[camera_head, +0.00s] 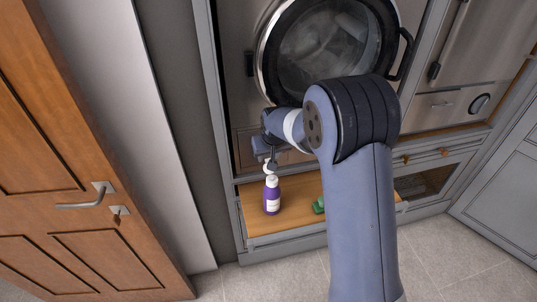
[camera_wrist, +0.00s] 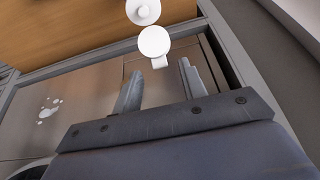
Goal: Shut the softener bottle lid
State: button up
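The softener bottle (camera_head: 272,198) is purple with a pale label and stands upright on the wooden shelf. Its white lid (camera_head: 270,167) stands up open above the bottle's white top. In the wrist view the round lid (camera_wrist: 154,41), with a small tab, shows beside the round white bottle top (camera_wrist: 143,10). My gripper (camera_head: 268,157) is just above the lid in the head view. In the wrist view its two fingers (camera_wrist: 160,67) are apart with nothing held between them, and the lid lies just beyond the tips. I cannot tell whether a finger touches the lid.
The wooden shelf (camera_head: 254,222) sits below a front-loading washer (camera_head: 330,45). A green object (camera_head: 318,205) lies on it to the right, partly hidden by my arm. A wooden door (camera_head: 75,180) with a handle stands at left. The shelf left of the bottle is bare.

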jog(key=shift+x, duration=0.9)
jog(key=shift+c, duration=0.6)
grip_shut()
